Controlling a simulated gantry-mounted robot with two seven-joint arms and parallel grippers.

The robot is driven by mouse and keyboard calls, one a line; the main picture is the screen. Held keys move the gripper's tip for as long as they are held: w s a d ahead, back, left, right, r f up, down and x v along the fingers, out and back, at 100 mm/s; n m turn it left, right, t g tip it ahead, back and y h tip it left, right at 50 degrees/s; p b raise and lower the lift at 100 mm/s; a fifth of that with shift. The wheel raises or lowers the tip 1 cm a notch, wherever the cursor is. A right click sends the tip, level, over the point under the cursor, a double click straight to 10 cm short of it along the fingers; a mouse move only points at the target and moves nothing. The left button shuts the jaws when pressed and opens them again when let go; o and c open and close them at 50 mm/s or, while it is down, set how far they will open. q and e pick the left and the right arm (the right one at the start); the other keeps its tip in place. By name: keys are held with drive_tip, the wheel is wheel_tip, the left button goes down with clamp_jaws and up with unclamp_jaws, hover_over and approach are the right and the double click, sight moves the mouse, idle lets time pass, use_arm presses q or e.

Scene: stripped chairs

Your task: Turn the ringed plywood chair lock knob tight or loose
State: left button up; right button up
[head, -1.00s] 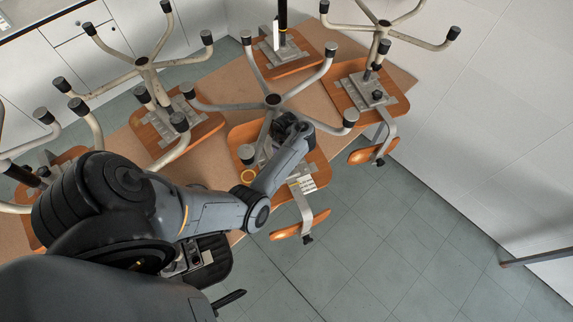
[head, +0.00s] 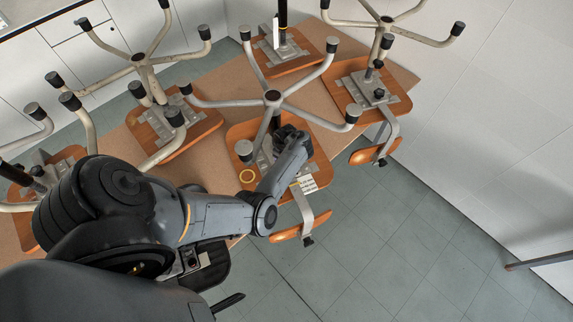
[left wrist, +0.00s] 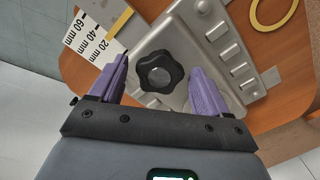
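The ringed chair is upside down on the table, with an orange plywood seat (head: 240,136) and a yellow ring (head: 246,175) lying on it. The ring also shows in the left wrist view (left wrist: 272,14). In the left wrist view, the black lobed lock knob (left wrist: 160,71) sits beside a grey metal seat plate (left wrist: 205,28). My left gripper (left wrist: 157,72) is open, with its purple fingers on either side of the knob; gaps show between them and it. In the head view my left arm hides the knob. My right gripper is not seen.
The chair's star base (head: 272,98) spreads its legs above my left gripper. Other upturned chairs stand on the brown table (head: 208,178), one close on the left (head: 190,130) and one on the right (head: 345,88). A millimetre scale card (left wrist: 95,40) lies beside the knob.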

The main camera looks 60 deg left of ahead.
use_arm(q)
drive_tip(key=c, duration=0.9)
